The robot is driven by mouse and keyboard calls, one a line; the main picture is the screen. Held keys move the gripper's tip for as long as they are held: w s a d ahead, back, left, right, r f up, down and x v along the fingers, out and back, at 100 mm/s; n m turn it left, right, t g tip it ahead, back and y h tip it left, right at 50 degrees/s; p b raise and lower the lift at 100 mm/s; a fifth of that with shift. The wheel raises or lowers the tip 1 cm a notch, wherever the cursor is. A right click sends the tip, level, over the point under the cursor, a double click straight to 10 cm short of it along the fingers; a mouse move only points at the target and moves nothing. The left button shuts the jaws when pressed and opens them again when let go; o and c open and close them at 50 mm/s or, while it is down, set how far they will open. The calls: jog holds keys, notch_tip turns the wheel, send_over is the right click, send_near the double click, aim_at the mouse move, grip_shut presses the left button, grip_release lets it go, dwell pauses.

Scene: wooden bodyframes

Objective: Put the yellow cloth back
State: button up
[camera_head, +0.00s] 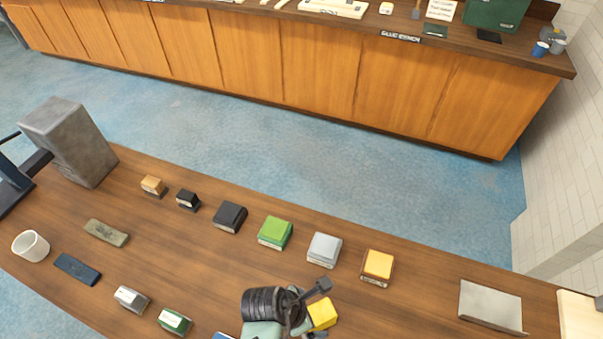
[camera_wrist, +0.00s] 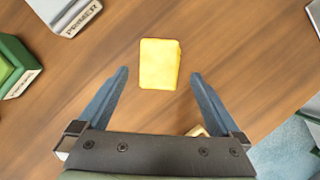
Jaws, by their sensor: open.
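A bright yellow block-shaped piece, which looks like the folded yellow cloth (camera_head: 323,314), lies on the wooden table, partly hidden by my gripper (camera_head: 315,297) in the head view. In the wrist view the yellow cloth (camera_wrist: 158,62) lies between and slightly beyond my fingertips (camera_wrist: 160,77). My gripper is open and empty, one finger on each side of the cloth in the picture. I cannot tell its exact height above the table. A block with an orange-yellow top (camera_head: 378,264) and a front label stands farther back.
A row along the table's far edge includes a light grey block (camera_head: 324,248), a green block (camera_head: 275,231) and a dark block (camera_head: 230,216). A white cup (camera_head: 31,245) and grey pillar (camera_head: 72,143) are at left.

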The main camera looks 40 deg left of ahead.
jog(key=v, duration=0.8)
jog(key=shift+s+r, duration=0.2)
jog(key=shift+r, duration=0.15)
jog(key=shift+w+a, duration=0.1)
